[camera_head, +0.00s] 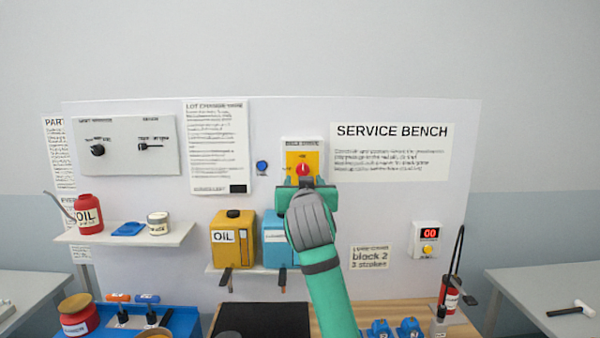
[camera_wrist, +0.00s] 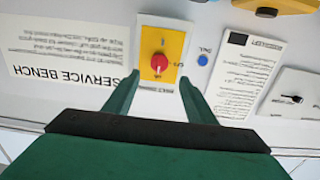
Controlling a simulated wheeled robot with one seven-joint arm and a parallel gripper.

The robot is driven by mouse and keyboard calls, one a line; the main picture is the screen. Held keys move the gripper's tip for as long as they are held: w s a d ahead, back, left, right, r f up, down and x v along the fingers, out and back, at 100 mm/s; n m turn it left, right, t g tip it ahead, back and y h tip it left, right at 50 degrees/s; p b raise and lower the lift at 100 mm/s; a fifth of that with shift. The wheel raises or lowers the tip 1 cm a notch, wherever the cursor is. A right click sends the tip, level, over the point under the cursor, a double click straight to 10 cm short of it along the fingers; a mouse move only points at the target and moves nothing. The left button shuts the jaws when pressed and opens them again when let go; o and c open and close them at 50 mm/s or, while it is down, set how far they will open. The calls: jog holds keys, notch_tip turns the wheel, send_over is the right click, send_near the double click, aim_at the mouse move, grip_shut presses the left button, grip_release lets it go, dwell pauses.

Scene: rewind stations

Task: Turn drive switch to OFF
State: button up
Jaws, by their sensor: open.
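The drive switch is a red knob (camera_head: 303,169) on a yellow plate on the upright panel, under a small heading, in the head view. In the wrist view the red knob (camera_wrist: 159,63) shows on its yellow plate (camera_wrist: 175,42), with the picture turned upside down. My gripper (camera_head: 303,183) is in front of the lower part of the plate in the head view. In the wrist view its two green fingers (camera_wrist: 159,77) are apart, one on each side of the knob's line, with nothing between them. The gap to the knob is hard to judge. The small lettering is unreadable.
A blue button (camera_head: 262,167) sits left of the switch. Below are a yellow oil can (camera_head: 233,240) and a blue can (camera_head: 273,240), partly behind my arm. A grey panel with two knobs (camera_head: 125,147) is at left, a SERVICE BENCH sign (camera_head: 391,152) at right.

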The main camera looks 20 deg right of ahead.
aim_at(303, 171)
jog(key=x, duration=0.9)
jog(key=shift+d, duration=0.1)
jog(key=shift+w+d, duration=0.15)
jog(key=shift+d, duration=0.05)
jog(key=shift+w+a, duration=0.1)
jog(key=shift+w, duration=0.35)
jog(key=c, duration=1)
